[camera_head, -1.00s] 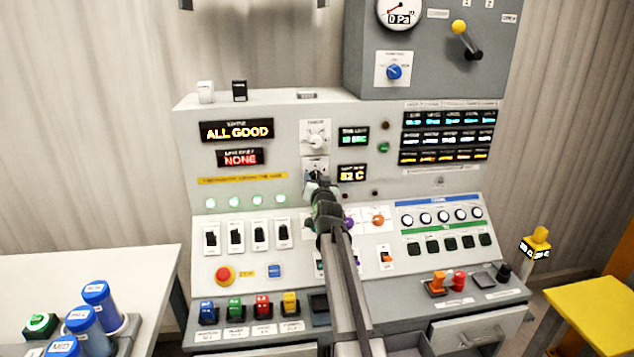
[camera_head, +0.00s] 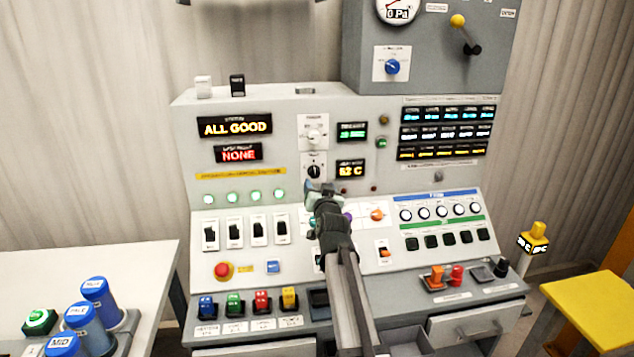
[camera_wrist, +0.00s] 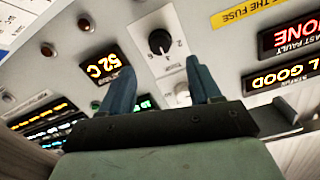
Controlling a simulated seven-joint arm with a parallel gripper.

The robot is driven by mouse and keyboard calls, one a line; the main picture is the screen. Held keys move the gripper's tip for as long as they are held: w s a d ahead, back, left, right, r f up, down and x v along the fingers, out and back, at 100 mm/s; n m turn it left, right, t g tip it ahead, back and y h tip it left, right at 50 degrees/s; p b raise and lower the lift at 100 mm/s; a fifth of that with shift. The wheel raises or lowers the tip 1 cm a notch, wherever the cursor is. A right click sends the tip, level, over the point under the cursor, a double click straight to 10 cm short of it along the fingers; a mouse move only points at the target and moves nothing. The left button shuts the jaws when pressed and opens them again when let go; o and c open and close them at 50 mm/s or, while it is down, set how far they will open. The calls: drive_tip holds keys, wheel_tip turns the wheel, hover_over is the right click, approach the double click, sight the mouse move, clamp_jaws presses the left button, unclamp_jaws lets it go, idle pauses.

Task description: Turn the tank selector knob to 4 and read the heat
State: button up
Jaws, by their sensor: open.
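The black tank selector knob (camera_head: 314,171) sits on a white plate at the panel's middle. In the wrist view the knob (camera_wrist: 159,41) shows clear, with small numerals around it; I cannot tell surely which one its pale mark points at. The heat display (camera_head: 351,169) is just right of the knob in the head view.
Another knob (camera_head: 314,134) on a white plate is above, beside a green-lit display (camera_head: 352,132). Toggle switches (camera_head: 234,233) are at lower left and an orange knob (camera_head: 377,215) at right. The status display (camera_head: 235,127) reads ALL GOOD. Blue-capped jars (camera_head: 95,290) stand on the left table.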

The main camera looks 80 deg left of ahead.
drive_tip(key=d, duration=0.5)
drive_tip(key=shift+d+r, duration=0.1)
drive_tip(key=shift+d, duration=0.15)
